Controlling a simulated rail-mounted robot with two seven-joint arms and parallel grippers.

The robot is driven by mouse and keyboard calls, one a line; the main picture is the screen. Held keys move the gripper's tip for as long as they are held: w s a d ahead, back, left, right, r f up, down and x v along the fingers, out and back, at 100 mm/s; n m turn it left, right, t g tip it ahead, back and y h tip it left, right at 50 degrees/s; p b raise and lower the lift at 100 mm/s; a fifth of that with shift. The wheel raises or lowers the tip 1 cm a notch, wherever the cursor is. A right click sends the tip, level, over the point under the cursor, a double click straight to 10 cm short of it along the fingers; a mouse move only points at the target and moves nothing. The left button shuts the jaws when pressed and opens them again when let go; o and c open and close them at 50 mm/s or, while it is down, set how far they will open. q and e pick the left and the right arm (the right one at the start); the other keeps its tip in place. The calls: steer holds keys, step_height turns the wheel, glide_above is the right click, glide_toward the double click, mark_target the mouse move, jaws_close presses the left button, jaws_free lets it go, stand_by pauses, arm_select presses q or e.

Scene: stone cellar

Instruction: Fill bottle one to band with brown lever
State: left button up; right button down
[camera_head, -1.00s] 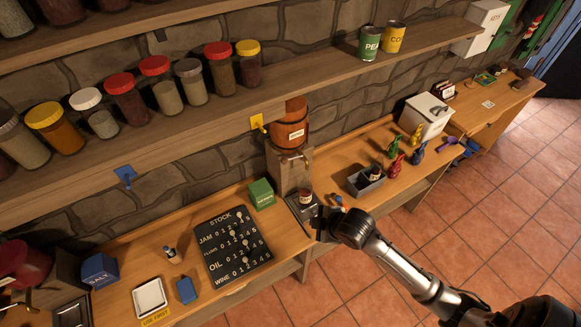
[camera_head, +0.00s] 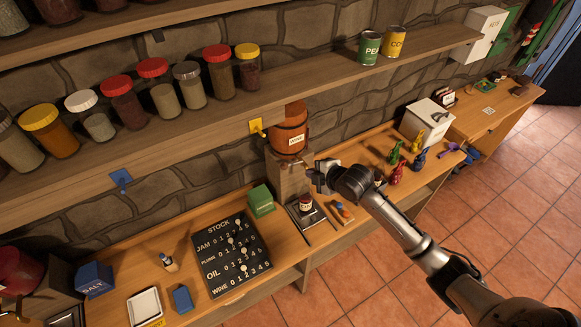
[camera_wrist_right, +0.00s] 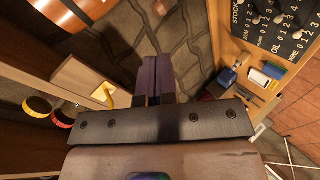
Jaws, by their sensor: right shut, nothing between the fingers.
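A brown barrel (camera_head: 289,130) with a pale label sits on a stand against the wall. A small bottle with a pale label (camera_head: 305,204) stands below it on a dark plate; its liquid level and band are too small to tell. My right gripper (camera_head: 318,178) is shut and empty, beside the stand, above and right of the bottle, apart from it. The closed dark fingers (camera_wrist_right: 157,78) show in the right wrist view, pointing toward the wall. I cannot make out a brown lever clearly; the area by the barrel's tap is small and partly behind my gripper. My left gripper is not in view.
A green box (camera_head: 261,201) and the stock board (camera_head: 232,253) lie left of the bottle. Several coloured figures stand right of my arm. My arm hides part of the bench.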

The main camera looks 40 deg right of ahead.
mark_target(286, 167)
steer(key=p+x, duration=0.2)
steer(key=x, duration=0.8)
steer(key=shift+w+a+f, duration=0.1)
steer(key=shift+w, duration=0.1)
steer(key=shift+x, duration=0.8)
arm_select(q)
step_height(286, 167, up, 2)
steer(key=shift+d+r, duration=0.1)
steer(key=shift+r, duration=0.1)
arm_select(e)
steer(key=shift+w+f, duration=0.15)
